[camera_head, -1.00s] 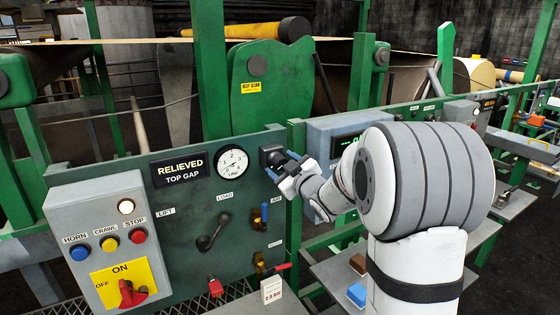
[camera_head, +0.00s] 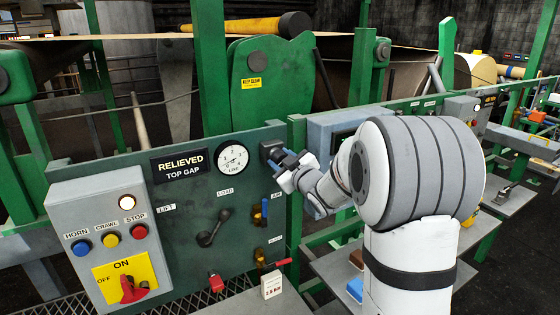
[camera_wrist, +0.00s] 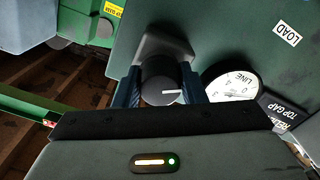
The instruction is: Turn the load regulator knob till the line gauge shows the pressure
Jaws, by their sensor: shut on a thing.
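The load regulator knob (camera_wrist: 165,85) is dark and round with a white pointer line, which points right in the wrist view. It sits on a square grey mount on the green panel; in the head view the mount (camera_head: 270,147) is right of the gauge. My gripper (camera_head: 279,163) has its blue fingers on both sides of the knob and is shut on it. The white round line gauge (camera_head: 232,158) also shows partly in the wrist view (camera_wrist: 233,91), cut off by my gripper body. Its needle is too small to read surely. A small card (camera_head: 271,285) reads about 2.8 bar.
A black sign (camera_head: 181,163) reads RELIEVED, TOP GAP. Below the gauge is a dark load lever (camera_head: 214,230), with valves to its right. A grey box (camera_head: 100,240) at left carries buttons and a red switch. My arm covers part of a display box.

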